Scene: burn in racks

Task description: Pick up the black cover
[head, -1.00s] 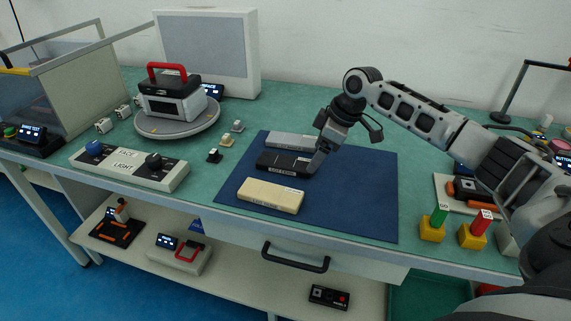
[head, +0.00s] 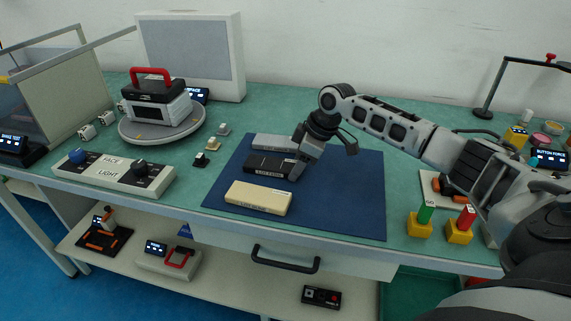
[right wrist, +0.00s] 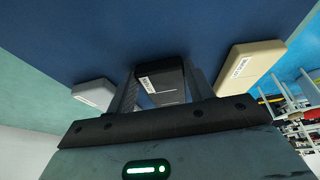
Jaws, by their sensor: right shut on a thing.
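The black cover (head: 263,165) lies on the dark blue mat (head: 345,200), between a grey cover (head: 272,142) behind it and a cream cover (head: 258,198) in front. My right gripper (head: 297,172) is at the right end of the black cover and is shut on it. In the right wrist view the black cover (right wrist: 163,82) sits between the two fingers, with a white label on it. The cream cover (right wrist: 248,68) and the grey cover (right wrist: 95,93) lie on either side, apart from the fingers. My left gripper is in neither view.
A device with a red handle (head: 155,98) stands on a round turntable at the left. A control box with knobs (head: 115,175) is at the front left. Green and red blocks on yellow bases (head: 420,228) stand at the right. The mat's right half is clear.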

